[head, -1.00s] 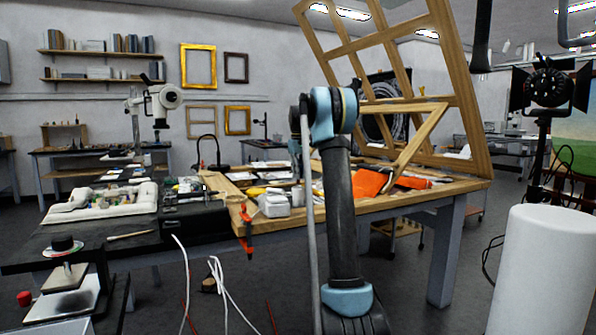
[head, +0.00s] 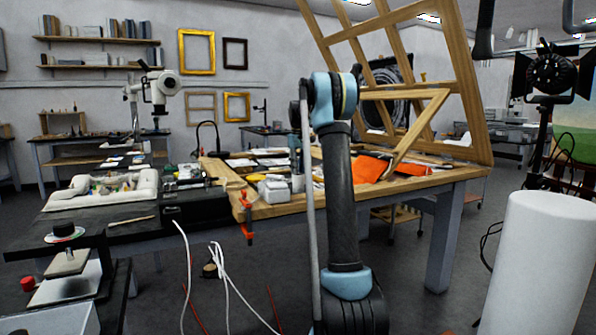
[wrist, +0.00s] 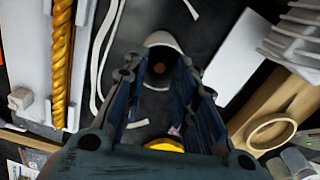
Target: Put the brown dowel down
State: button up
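My gripper (wrist: 158,95) shows in the wrist view with its two dark blue fingers spread apart. A small brown round shape (wrist: 158,68) shows between the fingertips, inside a pale curved rim; I cannot tell whether it is the brown dowel seen end-on or something below. No dowel is clearly held. In the head view my arm hides the gripper. A thin tan stick (head: 131,220) lies on the black tabletop at the left; I cannot tell whether it is the dowel.
A wooden bench (head: 400,188) carries a large leaning wooden frame (head: 466,90), orange cloths (head: 371,169) and tools. A white tray (head: 75,200) sits at the left. A white cylinder (head: 540,265) stands at the right. A gold twisted moulding (wrist: 62,60) shows in the wrist view.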

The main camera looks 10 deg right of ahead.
dwell(0.7)
notch_tip(320, 180, up, 7)
dwell(0.5)
jog(key=shift+s, duration=0.15)
jog(key=s+f+m+t, duration=0.1)
jog(key=s+f, duration=0.1)
jog(key=s, duration=1.3)
jog(key=s+f+m, duration=0.2)
jog(key=s, duration=1.3)
jog(key=s+f+m+t, duration=0.1)
jog(key=s+f+m, duration=0.1)
jog(key=s+f, duration=2.2)
jog(key=shift+s+f, duration=0.25)
jog(key=shift+s, duration=1)
jog(key=shift+w+d, duration=0.1)
